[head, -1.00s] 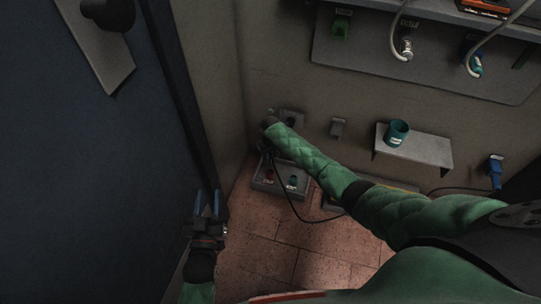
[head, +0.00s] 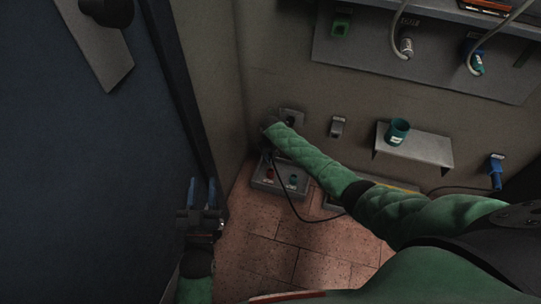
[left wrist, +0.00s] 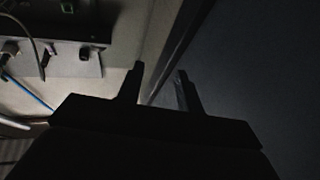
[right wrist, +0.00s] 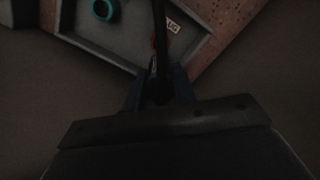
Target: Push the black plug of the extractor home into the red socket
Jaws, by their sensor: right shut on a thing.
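My right gripper (right wrist: 158,88) is shut on a black thing (right wrist: 160,62), which looks like the plug with its black cable; its tip is too dark to make out. In the head view my right arm reaches to the low grey tray by the wall and mostly hides this gripper. The red socket (head: 269,174) is in the left part of the tray. In the right wrist view a bit of red (right wrist: 153,42) shows behind the black thing. I cannot tell whether plug and socket touch. My left gripper (head: 202,193) is open and empty beside the dark door.
The grey tray (head: 265,187) also holds a teal socket (head: 292,180). A black cable (head: 290,208) loops over the tiled floor. A shelf (head: 425,150) with a teal cup (head: 397,131) and a blue plug (head: 496,172) are to the right. The dark door (head: 90,180) fills the left.

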